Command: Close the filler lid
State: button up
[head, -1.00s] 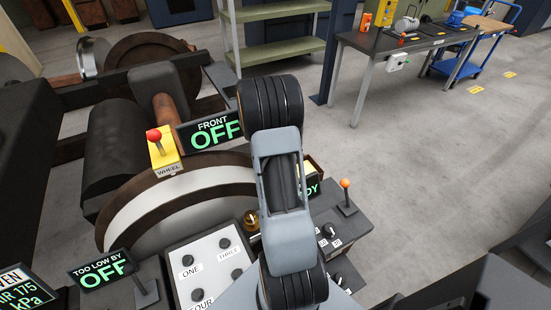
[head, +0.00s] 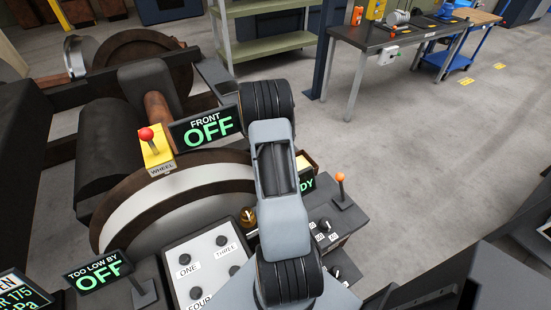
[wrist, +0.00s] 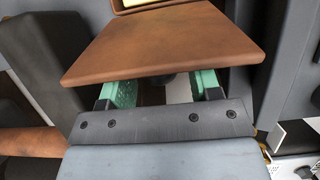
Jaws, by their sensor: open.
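A flat rust-brown plate, which looks like the filler lid (wrist: 165,42), fills the upper middle of the wrist view. My gripper (wrist: 165,88) shows below it, its two green-padded fingers spread apart with nothing seen between them. The plate covers the fingertips, so I cannot tell whether they touch it. Behind the plate's top edge is a brown-rimmed opening with a pale yellow inside (wrist: 145,4). In the head view my arm hides the gripper, and I cannot make out the lid there.
A lever panel with an orange knob (head: 341,178) stands right of my arm. A FRONT OFF sign (head: 206,130), a red-knobbed yellow WHEEL box (head: 157,150) and a numbered panel (head: 208,262) lie left. Open floor (head: 420,150) is at right.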

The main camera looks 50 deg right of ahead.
jog(key=shift+c, duration=0.5)
grip_shut()
